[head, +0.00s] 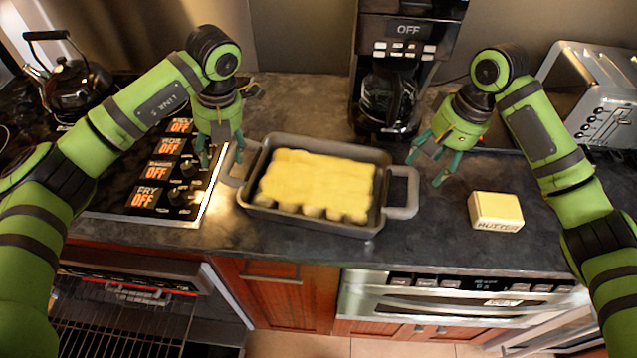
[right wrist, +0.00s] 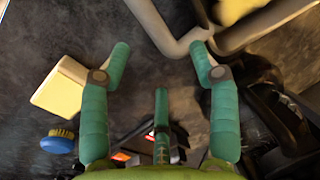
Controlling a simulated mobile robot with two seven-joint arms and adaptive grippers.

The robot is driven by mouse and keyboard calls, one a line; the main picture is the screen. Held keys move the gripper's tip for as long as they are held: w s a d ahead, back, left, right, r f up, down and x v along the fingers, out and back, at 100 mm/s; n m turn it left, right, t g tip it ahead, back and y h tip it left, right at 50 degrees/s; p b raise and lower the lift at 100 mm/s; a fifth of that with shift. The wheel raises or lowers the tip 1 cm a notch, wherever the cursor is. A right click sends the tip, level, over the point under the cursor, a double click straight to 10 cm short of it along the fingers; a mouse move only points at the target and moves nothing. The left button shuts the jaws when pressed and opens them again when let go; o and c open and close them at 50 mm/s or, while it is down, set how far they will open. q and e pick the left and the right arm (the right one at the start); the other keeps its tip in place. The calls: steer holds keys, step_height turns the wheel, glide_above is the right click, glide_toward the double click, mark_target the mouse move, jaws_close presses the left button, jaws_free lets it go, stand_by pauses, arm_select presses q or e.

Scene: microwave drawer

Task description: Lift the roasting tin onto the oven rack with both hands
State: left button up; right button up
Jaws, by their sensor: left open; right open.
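The grey roasting tin (head: 376,218) stands on the dark counter, filled with a pale yellow food. It has a loop handle at each end. My left gripper (head: 221,160) is open, pointing down by the left handle (head: 229,180). My right gripper (head: 425,168) is open just right of and above the right handle (head: 405,212). In the right wrist view, the handle (right wrist: 178,45) shows between and beyond the open fingers, nearest the right one; contact is unclear. The oven rack (head: 100,335) shows at the lower left, inside the open oven below the stove.
A butter block (head: 496,211) lies right of the tin. A coffee maker (head: 392,85) stands behind, a toaster (head: 597,95) at the back right. The stove (head: 150,215) with a kettle (head: 72,85) is at left. A blue brush (right wrist: 58,141) shows in the wrist view.

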mark_target(222, 167)
arm_select(q)
steer(key=shift+s+f, duration=0.1)
steer(key=shift+f, duration=0.3)
steer(key=shift+a+f, duration=0.2)
steer(key=shift+f, duration=0.8)
steer(key=shift+a+f, duration=0.25)
steer(key=shift+f, duration=0.75)
steer(key=shift+a+f, duration=0.2)
steer(key=shift+f, duration=0.8)
arm_select(e)
steer(key=shift+a+f, duration=0.25)
steer(key=shift+f, duration=0.9)
steer(key=shift+a+f, duration=0.2)
steer(key=shift+f, duration=0.9)
steer(key=shift+a+f, duration=0.25)
steer(key=shift+f, duration=0.9)
arm_select(q)
jaws_close()
arm_select(e)
jaws_close()
arm_select(q)
steer(key=shift+w+r, duration=0.25)
arm_select(e)
steer(key=shift+w+r, duration=0.15)
steer(key=shift+r, duration=0.15)
